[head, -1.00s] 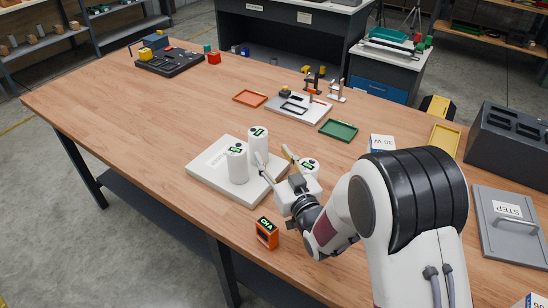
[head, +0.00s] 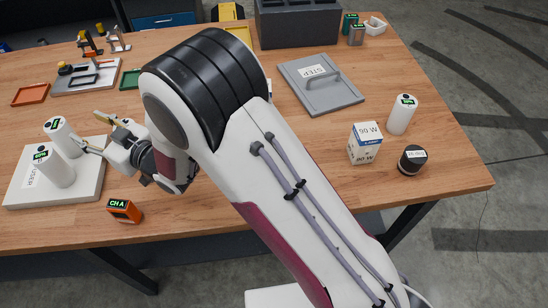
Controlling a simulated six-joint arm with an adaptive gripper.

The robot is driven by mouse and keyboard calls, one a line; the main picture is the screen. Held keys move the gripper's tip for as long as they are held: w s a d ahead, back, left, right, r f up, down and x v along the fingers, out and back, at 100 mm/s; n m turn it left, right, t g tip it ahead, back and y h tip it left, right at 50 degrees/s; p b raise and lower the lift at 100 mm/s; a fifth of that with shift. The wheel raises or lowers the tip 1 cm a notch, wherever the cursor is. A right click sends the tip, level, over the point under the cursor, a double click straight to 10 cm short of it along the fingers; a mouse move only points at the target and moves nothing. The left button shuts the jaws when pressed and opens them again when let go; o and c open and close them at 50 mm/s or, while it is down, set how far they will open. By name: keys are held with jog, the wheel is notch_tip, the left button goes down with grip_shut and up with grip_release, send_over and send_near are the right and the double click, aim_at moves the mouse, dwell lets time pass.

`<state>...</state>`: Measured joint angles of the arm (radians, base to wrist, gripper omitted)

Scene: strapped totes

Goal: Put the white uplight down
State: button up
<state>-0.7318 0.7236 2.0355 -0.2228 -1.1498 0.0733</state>
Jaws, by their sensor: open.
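Several white cylinders with dark-and-green labelled tops could be the white uplight; I cannot tell which one it is. One cylinder (head: 57,170) stands upright at the front of a pale board (head: 90,187) at the left, and another cylinder (head: 66,142) stands behind it on the board. A further white cylinder (head: 400,118) stands upright on the wooden table at the right. My gripper (head: 97,131) is open beside the rear cylinder on the board, its fingers pointing left. Nothing shows held between them. I cannot tell whether a finger touches that cylinder. My arm hides the table behind it.
An orange device (head: 124,212) marked CH A sits in front of my gripper. Bare wood lies between lid and box.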

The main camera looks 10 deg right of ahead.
jog(key=w+d+r, duration=0.1)
jog(key=d, duration=0.1)
jog(key=w+d+r+h, duration=0.1)
jog(key=w+d+r+m+t+h, duration=0.1)
jog(key=d, duration=0.1)
jog(key=shift+w+d+r, duration=0.15)
jog(key=shift+d+r, duration=0.1)
jog(key=shift+d, duration=0.1)
jog(key=s+d+r+m+h, duration=0.15)
jog(key=d+r+h, duration=0.25)
jog(key=d, duration=0.9)
jog(key=d+r+m+h, duration=0.3)
jog(key=d+r+h, duration=0.1)
jog(key=d, duration=0.9)
jog(key=s+d+m+g+h, duration=0.1)
jog(key=s+d+g, duration=0.1)
jog(key=s+d, duration=0.4)
jog(key=s+d+f+m+g+h, duration=0.1)
jog(key=s+d+m, duration=0.1)
jog(key=s+d, duration=0.5)
jog(key=s+d+m+g+h, duration=0.2)
jog(key=s+d, duration=0.4)
jog(key=s, duration=0.9)
jog(key=shift+s+d+f+g, duration=0.3)
jog(key=shift+s+d+f, duration=0.05)
jog(key=shift+s+d, duration=0.05)
